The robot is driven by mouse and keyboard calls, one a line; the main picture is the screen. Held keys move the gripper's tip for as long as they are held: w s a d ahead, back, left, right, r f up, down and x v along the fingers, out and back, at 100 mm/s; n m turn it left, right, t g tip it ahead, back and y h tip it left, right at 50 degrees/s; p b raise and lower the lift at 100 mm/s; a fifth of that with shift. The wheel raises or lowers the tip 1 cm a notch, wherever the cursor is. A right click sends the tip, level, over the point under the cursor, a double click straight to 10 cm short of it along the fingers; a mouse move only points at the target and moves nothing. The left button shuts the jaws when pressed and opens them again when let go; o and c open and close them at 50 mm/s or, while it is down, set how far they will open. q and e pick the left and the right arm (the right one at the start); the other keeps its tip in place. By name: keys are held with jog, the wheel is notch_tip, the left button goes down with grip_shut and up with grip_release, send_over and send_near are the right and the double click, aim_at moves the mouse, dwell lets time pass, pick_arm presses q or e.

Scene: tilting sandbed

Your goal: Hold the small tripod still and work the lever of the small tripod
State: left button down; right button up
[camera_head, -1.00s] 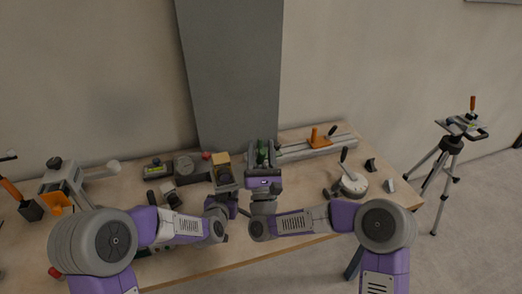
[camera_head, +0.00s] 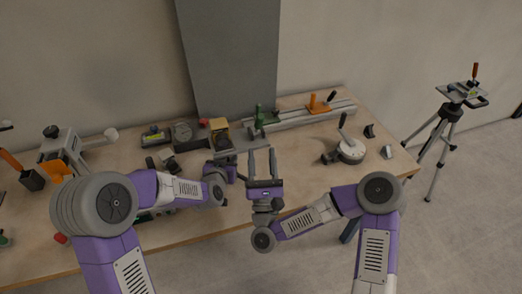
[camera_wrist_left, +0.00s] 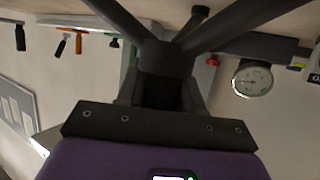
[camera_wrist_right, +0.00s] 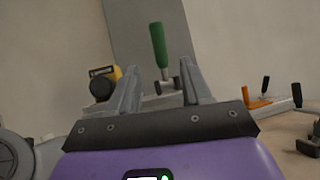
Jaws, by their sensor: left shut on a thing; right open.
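The small tripod shows in the left wrist view as a dark hub (camera_wrist_left: 168,60) with dark legs spreading to the table. My left gripper (camera_head: 230,168) is shut on it; its jaws and the tripod are largely hidden in the head view. A green upright handle (camera_head: 259,114) with dark parts at its foot stands near the left end of a rail. I cannot tell whether it is the tripod's lever. My right gripper (camera_head: 262,160) is open and empty, short of the green handle, which shows between its fingers in the right wrist view (camera_wrist_right: 158,45).
The grey rail (camera_head: 298,119) bears an orange clamp (camera_head: 319,103). A yellow and black box (camera_head: 220,127) and a round dial (camera_wrist_left: 252,79) stand close by. A round lever device (camera_head: 350,151) is on the right. A larger tripod (camera_head: 441,127) stands on the floor beyond the table.

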dwell(0.4)
pick_arm(q)
jog(key=c, duration=0.6)
grip_release()
jog(key=shift+c, duration=0.2)
